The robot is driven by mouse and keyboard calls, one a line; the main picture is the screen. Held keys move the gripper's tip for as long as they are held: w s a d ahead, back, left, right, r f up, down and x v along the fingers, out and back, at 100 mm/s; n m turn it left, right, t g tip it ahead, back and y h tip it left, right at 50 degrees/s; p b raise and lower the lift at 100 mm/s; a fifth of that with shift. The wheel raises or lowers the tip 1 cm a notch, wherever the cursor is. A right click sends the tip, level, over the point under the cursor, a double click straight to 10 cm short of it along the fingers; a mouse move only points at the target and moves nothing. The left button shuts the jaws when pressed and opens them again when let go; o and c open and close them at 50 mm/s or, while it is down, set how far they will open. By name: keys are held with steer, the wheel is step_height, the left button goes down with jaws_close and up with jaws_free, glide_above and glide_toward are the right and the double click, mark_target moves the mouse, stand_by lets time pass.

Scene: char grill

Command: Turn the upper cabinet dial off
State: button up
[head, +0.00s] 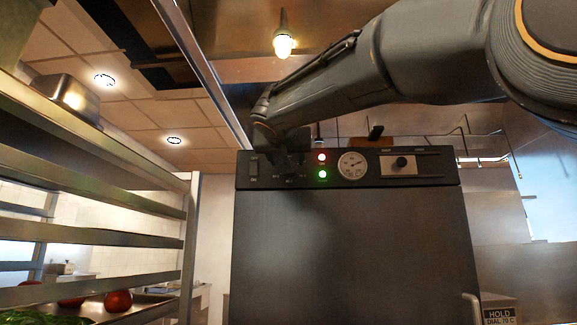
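The dark upper cabinet (350,240) stands in the middle of the head view, with a control panel (330,178) along its top. My arm reaches in from the upper right, and my gripper (290,162) is at the left part of this panel. Small pale marks show just below it, as on a dial's scale. The dial itself is hidden behind my gripper, so its setting and any contact cannot be told. The fingers are dark and blurred against the panel, and their opening is unclear.
The panel also has a switch (253,169), lit red (322,157) and green (322,174) lamps, a round gauge (352,165) and a black knob (402,163). A metal rack (90,205) fills the left. A "HOLD DIAL 70 C" sign (499,316) is lower right.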

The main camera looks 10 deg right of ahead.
steer(key=p+x, duration=0.2)
steer(key=x, duration=0.3)
steer(key=shift+w+d, duration=0.15)
steer(key=shift+w, duration=0.2)
steer(key=shift+c, duration=0.2)
steer(key=c, duration=1)
